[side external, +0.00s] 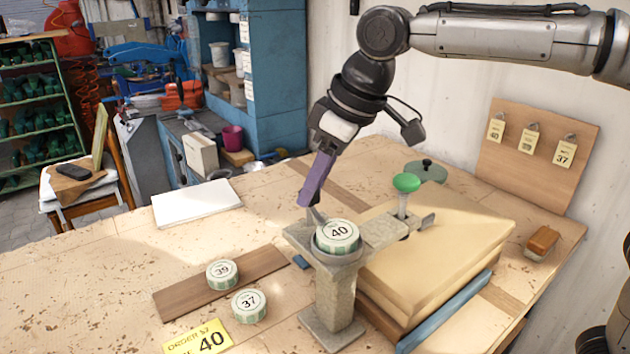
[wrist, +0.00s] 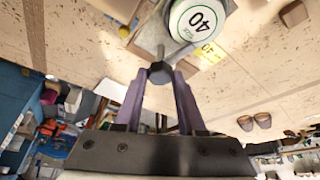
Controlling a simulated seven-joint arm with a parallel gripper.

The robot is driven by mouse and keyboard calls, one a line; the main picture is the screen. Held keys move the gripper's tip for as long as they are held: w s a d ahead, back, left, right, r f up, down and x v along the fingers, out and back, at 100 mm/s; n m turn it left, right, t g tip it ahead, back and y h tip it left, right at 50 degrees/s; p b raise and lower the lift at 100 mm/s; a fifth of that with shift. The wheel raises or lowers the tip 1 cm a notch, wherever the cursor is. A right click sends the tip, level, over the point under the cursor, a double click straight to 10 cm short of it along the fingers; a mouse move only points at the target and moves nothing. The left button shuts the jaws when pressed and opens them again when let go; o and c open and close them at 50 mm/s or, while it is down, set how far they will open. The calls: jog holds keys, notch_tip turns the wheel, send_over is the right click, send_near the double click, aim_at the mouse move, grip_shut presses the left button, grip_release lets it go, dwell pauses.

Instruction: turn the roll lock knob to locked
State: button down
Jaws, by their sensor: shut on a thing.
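My gripper (side external: 309,202) points down at the left side of the grey stand (side external: 333,285), with its purple fingers by the stand's head. In the wrist view my gripper (wrist: 160,76) is shut on a small dark grey knob (wrist: 160,70), which sits between the fingertips. In the side view the fingers mostly hide the knob. A round green-and-white piece marked 40 (side external: 338,236) sits in the stand's head beside the knob; it also shows in the wrist view (wrist: 200,22). No lock marking is readable, so I cannot tell the knob's setting.
A green-topped handle (side external: 406,183) rises from the stand's arm, over a pale stacked block (side external: 440,250). Pieces marked 39 (side external: 222,272) and 37 (side external: 248,304) and a yellow order card (side external: 200,340) lie in front. A brush (side external: 542,241) lies at right.

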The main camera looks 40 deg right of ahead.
jog(key=shift+d+n+g+y, duration=0.1)
jog(key=shift+n+g+y, duration=0.35)
jog(key=shift+n, duration=1.05)
jog(key=c, duration=0.5)
grip_release()
jog(key=v, duration=1.3)
jog(key=shift+s+d+r, duration=0.2)
jog(key=shift+r, duration=0.15)
